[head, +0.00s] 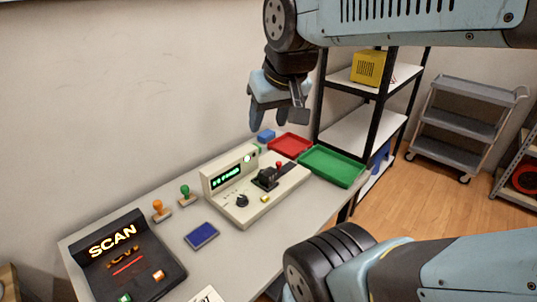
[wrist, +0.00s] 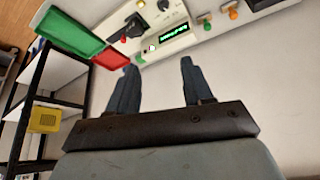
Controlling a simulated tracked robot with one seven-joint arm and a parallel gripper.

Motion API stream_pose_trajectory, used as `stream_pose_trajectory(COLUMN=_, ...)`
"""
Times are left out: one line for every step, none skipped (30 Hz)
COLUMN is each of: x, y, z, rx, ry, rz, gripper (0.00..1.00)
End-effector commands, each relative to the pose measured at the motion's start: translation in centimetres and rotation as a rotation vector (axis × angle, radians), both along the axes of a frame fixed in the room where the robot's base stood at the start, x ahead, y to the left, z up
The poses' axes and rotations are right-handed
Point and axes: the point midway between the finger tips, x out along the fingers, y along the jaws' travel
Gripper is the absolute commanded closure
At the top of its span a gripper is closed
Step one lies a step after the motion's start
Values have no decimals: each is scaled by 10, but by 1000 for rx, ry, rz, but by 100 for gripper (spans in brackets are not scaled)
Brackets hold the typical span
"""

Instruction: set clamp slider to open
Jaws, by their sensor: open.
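A beige tester (head: 238,215) stands on the grey table with a lit green display, a black dial and a small yellow button. On its right part is a black block (head: 266,178) with a red knob (head: 279,164), which may be the clamp slider; its setting is too small to tell. My gripper (head: 276,118) is open and empty, high above and behind the tester, apart from it. In the wrist view, my fingers (wrist: 158,68) are spread, with the tester (wrist: 157,44) and the red knob (wrist: 124,39) beyond them near the top edge.
A red tray (head: 290,146) and a green tray (head: 333,166) lie right of the tester. A black SCAN unit (head: 128,262), two stamps and a blue pad (head: 202,236) lie to its left. A blue block (head: 266,136) sits behind. A black-framed shelf (head: 366,130) stands at the right.

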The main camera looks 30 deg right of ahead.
Motion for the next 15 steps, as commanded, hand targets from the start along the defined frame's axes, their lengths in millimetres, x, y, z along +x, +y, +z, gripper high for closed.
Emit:
stream_pose_trajectory(x=7, y=-2, z=-1, rx=6, ry=15, rz=-22, gripper=50)
stream_pose_trajectory(x=12, y=2, z=-1, rx=11, ry=25, rz=-42, gripper=50)
stream_pose_trajectory(x=20, y=1, z=-1, rx=17, ry=39, rz=-68, gripper=50)
stream_pose_trajectory(x=27, y=0, z=-2, rx=24, ry=50, rz=-91, gripper=50)
stream_pose_trajectory(x=33, y=-3, z=-3, rx=30, ry=63, rz=-112, gripper=50)
stream_pose_trajectory(x=43, y=-6, z=-4, rx=38, ry=79, rz=-144, gripper=50)
stream_pose_trajectory(x=50, y=-9, z=-6, rx=46, ry=91, rz=-169, gripper=50)
stream_pose_trajectory(x=57, y=-12, z=-7, rx=52, ry=103, rz=-193, gripper=50)
stream_pose_trajectory(x=67, y=-16, z=-9, rx=60, ry=119, rz=-225, gripper=50)
stream_pose_trajectory(x=74, y=-19, z=-11, rx=67, ry=131, rz=-251, gripper=50)
stream_pose_trajectory(x=81, y=-22, z=-14, rx=73, ry=143, rz=-275, gripper=50)
stream_pose_trajectory(x=90, y=-26, z=-17, rx=80, ry=158, rz=-308, gripper=50)
stream_pose_trajectory(x=97, y=-30, z=-20, rx=87, ry=171, rz=-332, gripper=50)
stream_pose_trajectory(x=105, y=-33, z=-22, rx=91, ry=181, rz=-356, gripper=50)
stream_pose_trajectory(x=114, y=-38, z=-27, rx=99, ry=198, rz=-389, gripper=50)
